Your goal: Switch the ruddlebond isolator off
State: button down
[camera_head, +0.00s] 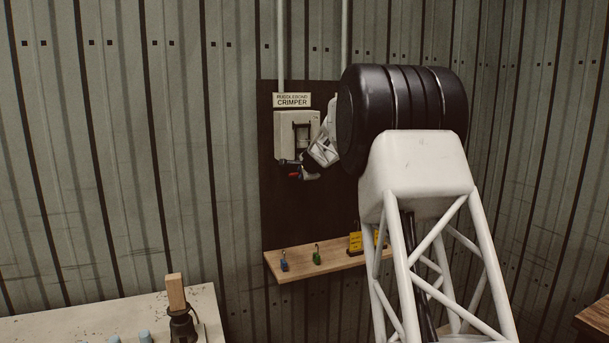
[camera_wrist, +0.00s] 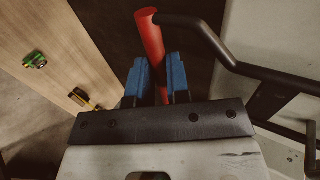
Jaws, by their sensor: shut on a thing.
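The isolator is a pale grey box (camera_head: 285,126) on a dark board, under a sign reading "RUDDLEBOND CRIMPER" (camera_head: 292,100). A dark frame shows on its front. Its lever is a bent black bar (camera_wrist: 235,62) ending in a red grip (camera_wrist: 152,42). In the head view the red grip (camera_head: 293,174) is at the box's lower edge. My gripper (camera_wrist: 157,62), with blue fingers, is shut on the red grip, one finger on each side. In the head view my gripper (camera_head: 297,168) is small and dark, so its contact is clearer in the wrist view.
A pale table (camera_head: 70,325) with a wooden-handled tool (camera_head: 176,293) stands at lower left. Conduits run up the wall above the box.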

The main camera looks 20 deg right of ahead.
jog(key=shift+f, duration=0.8)
jog(key=c, duration=1.5)
grip_release()
jog(key=o, duration=0.4)
jog(key=shift+r, duration=0.3)
jog(key=shift+r, duration=0.15)
jog(key=shift+r, duration=0.1)
jog(key=v, duration=0.7)
jog(key=shift+s, duration=0.3)
jog(key=shift+a, duration=0.1)
